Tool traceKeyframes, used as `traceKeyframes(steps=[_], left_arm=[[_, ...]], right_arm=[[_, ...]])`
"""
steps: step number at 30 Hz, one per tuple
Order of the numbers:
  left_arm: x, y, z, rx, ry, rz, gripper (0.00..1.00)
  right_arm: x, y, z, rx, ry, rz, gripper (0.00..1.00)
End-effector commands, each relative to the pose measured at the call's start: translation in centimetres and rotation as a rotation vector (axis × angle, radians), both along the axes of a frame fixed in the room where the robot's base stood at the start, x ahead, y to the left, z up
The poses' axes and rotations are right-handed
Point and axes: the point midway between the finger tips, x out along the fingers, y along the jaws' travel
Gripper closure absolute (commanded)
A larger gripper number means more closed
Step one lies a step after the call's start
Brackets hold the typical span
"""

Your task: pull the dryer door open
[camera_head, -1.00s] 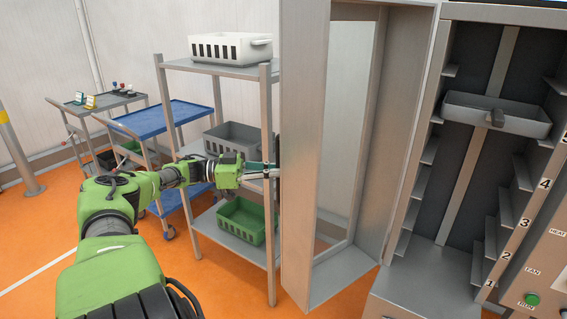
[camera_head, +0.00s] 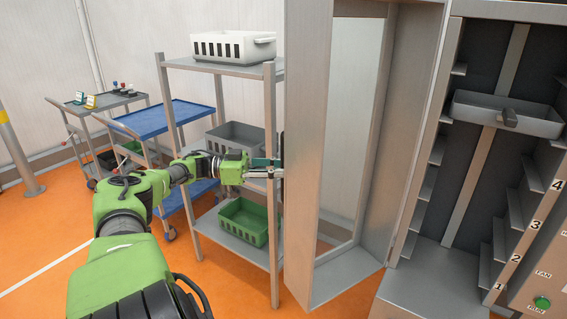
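The grey dryer door (camera_head: 345,250) stands wide open, swung out to the left of the dryer cabinet (camera_head: 425,268). It has a large window. A dark strip, perhaps its handle (camera_head: 282,148), shows at the door's left edge and is mostly hidden behind the door. My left gripper (camera_head: 274,169) is at that edge, its fingertips at or just behind the door's outer face. Whether the fingers are closed on anything is not clear. My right gripper is not in view.
Inside the cabinet are shelf brackets and a grey tray (camera_head: 535,121). A metal rack (camera_head: 240,253) with white, grey and green baskets stands close behind my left gripper. Blue and grey carts stand further left. Orange floor (camera_head: 45,235) is clear at the left.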

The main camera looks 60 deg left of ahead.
Motion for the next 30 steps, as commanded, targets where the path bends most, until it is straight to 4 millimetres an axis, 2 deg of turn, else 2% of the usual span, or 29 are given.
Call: traceKeyframes(steps=[10,19,24,30], left_arm=[[-0.3,0.4,0.1,0.001,-0.002,0.003,0.72],[-4.1,3.2,0.1,0.000,-0.003,0.005,0.72],[-5.3,4.2,0.1,0.001,-0.006,0.003,0.72],[-5.9,4.5,0.0,-0.001,-0.002,0.000,0.72]], right_arm=[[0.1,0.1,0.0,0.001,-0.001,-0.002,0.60],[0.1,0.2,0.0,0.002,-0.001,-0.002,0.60],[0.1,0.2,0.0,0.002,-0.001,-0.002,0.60],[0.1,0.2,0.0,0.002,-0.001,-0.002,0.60]])
